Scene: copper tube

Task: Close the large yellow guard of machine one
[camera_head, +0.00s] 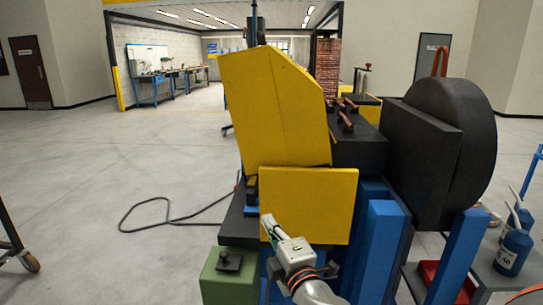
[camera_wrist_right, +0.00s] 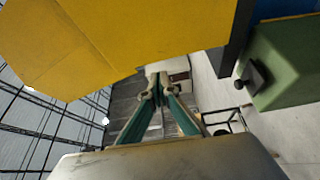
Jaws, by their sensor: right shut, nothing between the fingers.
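The large yellow guard (camera_head: 275,105) of the machine stands raised, leaning slightly, in the middle of the head view. A smaller yellow panel (camera_head: 325,195) sits just below it on the machine's front. My right gripper (camera_head: 268,220) is shut and empty, in front of the lower left part of that panel. I cannot tell whether it touches the panel. In the right wrist view the closed fingers (camera_wrist_right: 158,85) lie below a large yellow surface (camera_wrist_right: 110,40), with no clear contact. My left gripper is not in view.
A green box with a black knob (camera_head: 228,270) is left of my right gripper. A large black wheel (camera_head: 455,140) and blue posts (camera_head: 380,235) are on the right. Blue bottles (camera_head: 515,248) stand at the far right. A black cable (camera_head: 150,215) lies on open floor at left.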

